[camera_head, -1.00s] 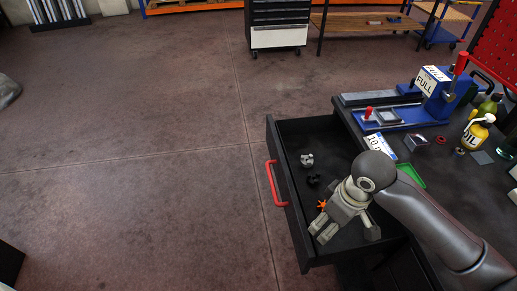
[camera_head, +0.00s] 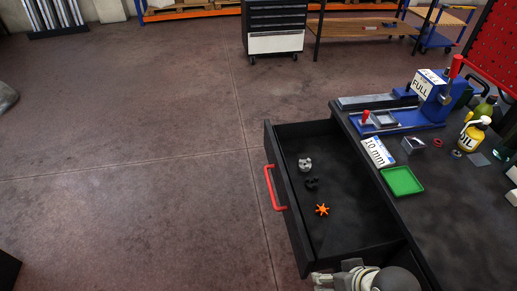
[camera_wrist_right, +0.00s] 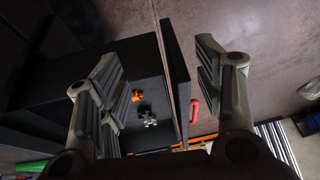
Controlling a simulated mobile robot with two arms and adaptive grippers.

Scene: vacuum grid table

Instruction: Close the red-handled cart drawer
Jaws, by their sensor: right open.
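The cart drawer (camera_head: 345,240) is pulled open from the dark cart, its front panel facing left. Its red handle (camera_head: 275,187) is on the outer face, and it also shows in the right wrist view (camera_wrist_right: 194,109). My right gripper (camera_head: 333,278) is at the near end of the drawer, at the bottom edge of the head view. In the right wrist view its open fingers (camera_wrist_right: 160,82) appear either side of the drawer's front panel (camera_wrist_right: 175,70). I cannot tell whether they touch it. My left gripper is not in view.
Inside the drawer lie an orange star-shaped part (camera_head: 322,209), a black part (camera_head: 311,183) and a grey part (camera_head: 305,164). The cart top holds a green tray (camera_head: 402,181), a blue vise (camera_head: 415,115) and a yellow oil bottle (camera_head: 474,135). The floor left of the drawer is clear.

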